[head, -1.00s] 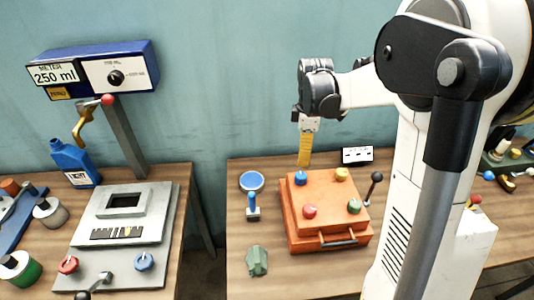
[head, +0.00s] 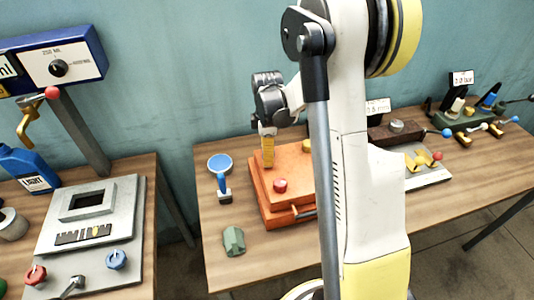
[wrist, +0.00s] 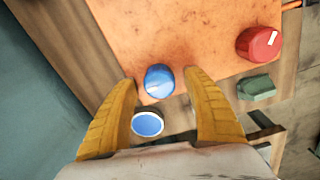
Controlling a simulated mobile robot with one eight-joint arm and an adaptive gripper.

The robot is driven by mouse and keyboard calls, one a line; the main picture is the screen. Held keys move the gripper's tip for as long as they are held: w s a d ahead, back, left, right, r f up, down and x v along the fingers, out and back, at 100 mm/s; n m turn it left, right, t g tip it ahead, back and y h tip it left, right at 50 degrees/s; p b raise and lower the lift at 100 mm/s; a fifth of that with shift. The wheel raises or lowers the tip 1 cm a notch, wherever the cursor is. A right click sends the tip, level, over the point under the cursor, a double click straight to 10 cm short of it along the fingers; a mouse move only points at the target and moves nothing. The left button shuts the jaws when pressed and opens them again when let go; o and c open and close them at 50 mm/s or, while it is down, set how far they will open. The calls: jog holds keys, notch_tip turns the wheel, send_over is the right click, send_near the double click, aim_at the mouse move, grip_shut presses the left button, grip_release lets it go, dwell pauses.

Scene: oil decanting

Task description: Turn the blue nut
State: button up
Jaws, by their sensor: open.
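The blue nut (wrist: 159,81) sits at a corner of the orange box's top. In the wrist view it lies between the tips of my gripper's yellow fingers (wrist: 161,76), with a gap on both sides. My gripper is open and points down at the nut; whether the tips reach its level I cannot tell. In the head view my gripper (head: 267,164) is over the back left of the orange box (head: 262,202), and the blue nut is hidden behind the fingers. A red nut (head: 280,186) sits nearer the front and shows in the wrist view (wrist: 259,44).
A round blue-topped piece (head: 220,163) and a blue-handled piece (head: 222,185) stand left of the box. A green block (head: 233,240) lies in front. A yellow nut (head: 306,146) is behind. My arm hides the box's right side.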

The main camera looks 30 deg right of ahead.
jog(key=shift+c, duration=0.2)
jog(key=c, duration=1.1)
